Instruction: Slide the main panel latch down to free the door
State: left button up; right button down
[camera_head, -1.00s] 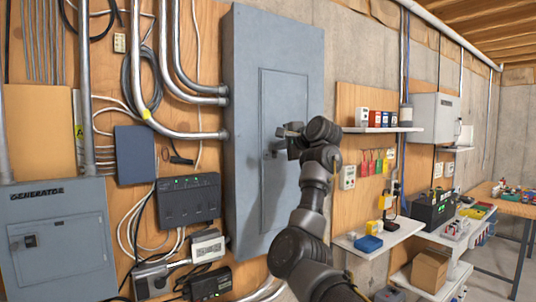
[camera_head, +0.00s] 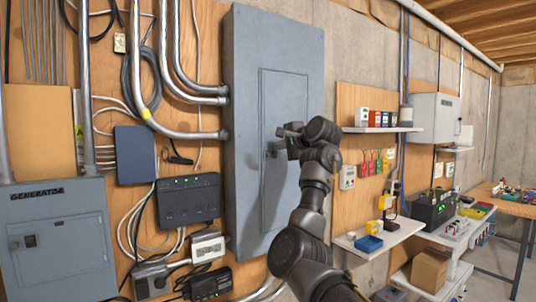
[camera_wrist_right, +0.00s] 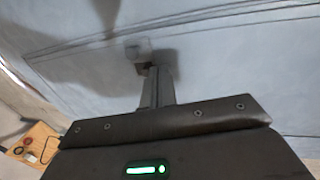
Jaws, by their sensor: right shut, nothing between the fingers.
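The main panel (camera_head: 246,130) is a tall grey box on the wall in the middle of the head view, and its inset door (camera_head: 285,100) looks closed. My right gripper (camera_head: 284,131) is at the door's left-middle part, close to the latch. In the right wrist view, the shut, empty fingers (camera_wrist_right: 152,75) point at a small light grey latch piece (camera_wrist_right: 138,50) on the panel face. I cannot tell whether they touch it. My left gripper is out of view.
A generator box (camera_head: 60,240) stands at the lower left. Conduits (camera_head: 185,60), cables and a dark power unit (camera_head: 188,199) crowd the wall left of the panel. Shelves (camera_head: 378,237) with small items stand at the right, beyond my right arm.

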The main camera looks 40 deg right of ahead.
jog(key=shift+f+b, duration=0.6)
jog(key=shift+f, duration=0.1)
dwell(0.4)
jog(key=shift+r, duration=0.3)
dwell(0.3)
jog(key=shift+s+f+b, duration=0.25)
jog(key=shift+s+b, duration=0.45)
jog(key=b+v, duration=0.1)
jog(key=v, duration=0.1)
jog(key=b+v, duration=0.2)
jog(key=v, duration=0.1)
jog(key=shift+s+f+b, duration=0.35)
